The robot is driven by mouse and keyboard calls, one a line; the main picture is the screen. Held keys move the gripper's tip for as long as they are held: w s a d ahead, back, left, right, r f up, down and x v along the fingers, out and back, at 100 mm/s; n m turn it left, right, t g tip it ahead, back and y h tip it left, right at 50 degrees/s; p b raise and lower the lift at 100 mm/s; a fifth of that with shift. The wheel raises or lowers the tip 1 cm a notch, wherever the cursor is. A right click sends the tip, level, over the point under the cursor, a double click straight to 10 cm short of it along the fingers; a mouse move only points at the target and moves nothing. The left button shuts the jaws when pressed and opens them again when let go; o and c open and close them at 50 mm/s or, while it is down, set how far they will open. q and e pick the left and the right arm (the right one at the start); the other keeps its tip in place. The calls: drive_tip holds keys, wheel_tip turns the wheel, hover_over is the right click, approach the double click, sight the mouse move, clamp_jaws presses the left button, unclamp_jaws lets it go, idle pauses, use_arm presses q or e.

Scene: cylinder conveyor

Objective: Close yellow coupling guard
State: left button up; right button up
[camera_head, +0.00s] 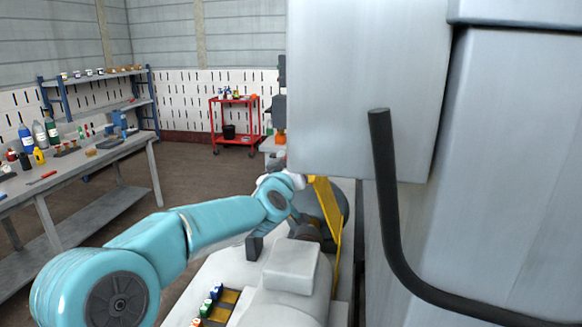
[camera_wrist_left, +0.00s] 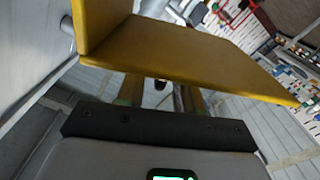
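The yellow coupling guard (camera_head: 326,215) stands raised over the coupling (camera_head: 306,229) in the head view, beside the grey machine housing. In the left wrist view the yellow guard (camera_wrist_left: 185,52) fills the upper part as a bent plate, crossing in front of the fingertips. My left gripper (camera_wrist_left: 162,92) has its two fingers apart, with background showing between them. The fingertips are hidden by the guard, and I cannot tell whether they touch it. In the head view my left arm reaches from the left to the guard, and its gripper is mostly hidden. My right gripper is not in view.
A large grey cabinet (camera_head: 365,80) with a dark bent bar (camera_head: 386,200) blocks the right side. A workbench (camera_head: 85,165) stands left and a red cart (camera_head: 235,122) behind. The floor between is clear.

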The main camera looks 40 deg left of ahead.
use_arm(q)
drive_tip(key=shift+s, duration=0.1)
drive_tip(key=v, duration=1.6)
drive_tip(key=shift+b, duration=0.4)
drive_tip(key=shift+d, duration=0.1)
